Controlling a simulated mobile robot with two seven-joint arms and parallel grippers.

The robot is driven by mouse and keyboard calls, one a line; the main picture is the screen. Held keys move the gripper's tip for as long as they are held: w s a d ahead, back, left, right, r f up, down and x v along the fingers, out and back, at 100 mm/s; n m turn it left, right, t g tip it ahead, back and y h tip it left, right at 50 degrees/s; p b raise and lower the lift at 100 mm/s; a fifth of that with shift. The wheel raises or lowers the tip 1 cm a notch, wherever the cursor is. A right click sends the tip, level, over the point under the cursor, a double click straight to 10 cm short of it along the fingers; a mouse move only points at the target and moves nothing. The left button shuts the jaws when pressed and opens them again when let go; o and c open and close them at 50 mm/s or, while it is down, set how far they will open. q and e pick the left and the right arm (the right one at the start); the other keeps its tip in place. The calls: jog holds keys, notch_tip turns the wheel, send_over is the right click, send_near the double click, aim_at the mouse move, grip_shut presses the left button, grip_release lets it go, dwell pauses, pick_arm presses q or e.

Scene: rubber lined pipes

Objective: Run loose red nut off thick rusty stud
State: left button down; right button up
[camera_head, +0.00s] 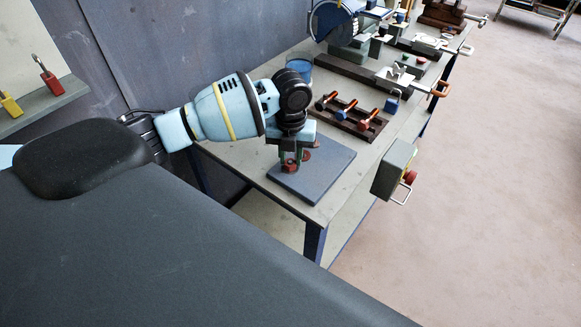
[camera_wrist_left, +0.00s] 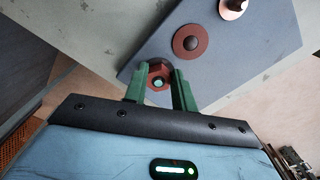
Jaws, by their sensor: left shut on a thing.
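The red nut (camera_wrist_left: 156,72) sits between the green fingers of my left gripper (camera_wrist_left: 160,92), which is shut on it. A small greenish round end (camera_wrist_left: 158,83) shows in the nut's middle; whether it is the rusty stud's tip I cannot tell. In the head view my left gripper (camera_head: 291,160) points down over the blue-grey plate (camera_head: 325,172), with the red nut (camera_head: 290,167) low between its fingers. Most of the stud is hidden. My right gripper is not in view.
On the plate, a red disc with a dark centre (camera_wrist_left: 191,43) and a coppery stud (camera_wrist_left: 233,7) stand beside the nut. A rack with several bolts (camera_head: 350,116) lies behind the plate. A grey box with a red button (camera_head: 394,170) is at the table's right edge.

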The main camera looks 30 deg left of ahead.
pick_arm(q)
jog(key=shift+n+p, duration=0.35)
jog(key=shift+n, duration=0.35)
jog(key=shift+s+a+n+p, duration=0.15)
jog(key=shift+n+p, duration=0.45)
jog(key=shift+n, duration=0.8)
jog(key=n, duration=0.3)
jog(key=shift+s+n, duration=0.1)
jog(key=shift+n, duration=0.2)
jog(key=n, duration=0.4)
jog(key=shift+s+a, duration=0.1)
jog(key=shift+s, duration=0.05)
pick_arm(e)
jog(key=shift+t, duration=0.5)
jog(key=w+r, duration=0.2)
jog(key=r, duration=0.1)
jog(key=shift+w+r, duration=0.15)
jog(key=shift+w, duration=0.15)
pick_arm(q)
jog(key=shift+r, duration=0.1)
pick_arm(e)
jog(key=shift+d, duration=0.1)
pick_arm(q)
jog(key=shift+r, duration=2.4)
